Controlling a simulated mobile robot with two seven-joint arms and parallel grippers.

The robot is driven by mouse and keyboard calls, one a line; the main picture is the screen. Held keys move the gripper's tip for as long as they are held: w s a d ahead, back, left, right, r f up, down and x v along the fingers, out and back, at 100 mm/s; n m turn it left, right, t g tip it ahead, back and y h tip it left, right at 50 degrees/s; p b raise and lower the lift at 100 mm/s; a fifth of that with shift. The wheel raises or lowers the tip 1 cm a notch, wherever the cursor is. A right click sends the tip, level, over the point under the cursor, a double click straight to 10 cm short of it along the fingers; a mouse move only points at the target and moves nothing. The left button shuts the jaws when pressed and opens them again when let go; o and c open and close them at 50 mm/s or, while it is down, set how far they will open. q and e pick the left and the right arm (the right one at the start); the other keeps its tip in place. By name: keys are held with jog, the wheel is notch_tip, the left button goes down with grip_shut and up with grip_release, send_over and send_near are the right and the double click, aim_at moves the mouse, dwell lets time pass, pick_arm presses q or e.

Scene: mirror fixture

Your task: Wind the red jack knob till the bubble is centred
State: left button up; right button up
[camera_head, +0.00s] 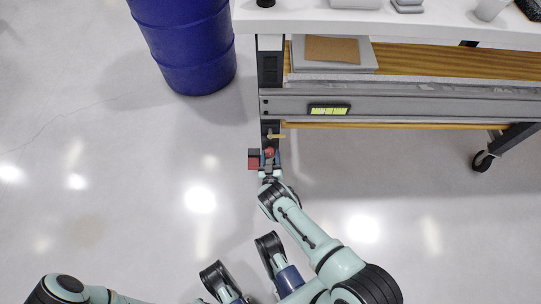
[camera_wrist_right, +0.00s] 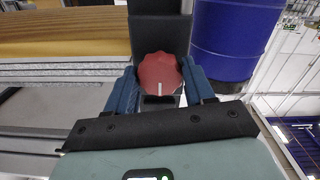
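The red jack knob (camera_wrist_right: 160,73) has a scalloped rim and a white mark at its lower edge, and faces the right wrist camera. In the head view the knob (camera_head: 269,152) is small, below the bench's left corner. My right gripper (camera_wrist_right: 160,88) has its blue fingers on either side of the knob, apparently touching its sides. The gripper (camera_head: 268,163) also shows in the head view, partly covering the knob. The level vial (camera_head: 329,110) is bright yellow-green in a dark frame on the grey beam; its bubble is too small to make out. My left gripper is not in view.
A blue drum (camera_head: 195,50) stands left of the bench and also shows in the wrist view (camera_wrist_right: 235,38). A dark red block (camera_head: 254,159) is just left of the right gripper. A caster (camera_head: 483,161) is at the right. The floor at left is clear.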

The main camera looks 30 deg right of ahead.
jog(key=c, duration=0.4)
jog(key=m, duration=0.6)
jog(key=shift+d+p, duration=0.1)
jog(key=shift+p, duration=0.2)
jog(key=m, duration=0.6)
jog(key=shift+w+r+m, duration=0.1)
jog(key=shift+m, duration=0.3)
jog(key=m, duration=0.3)
jog(key=shift+m, duration=0.4)
jog(key=m, duration=0.2)
jog(key=shift+m, duration=0.3)
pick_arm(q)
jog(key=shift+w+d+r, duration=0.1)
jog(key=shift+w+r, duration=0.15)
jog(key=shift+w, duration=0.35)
pick_arm(e)
jog(key=m, duration=0.5)
jog(key=shift+r+m, duration=0.1)
jog(key=shift+m, duration=0.2)
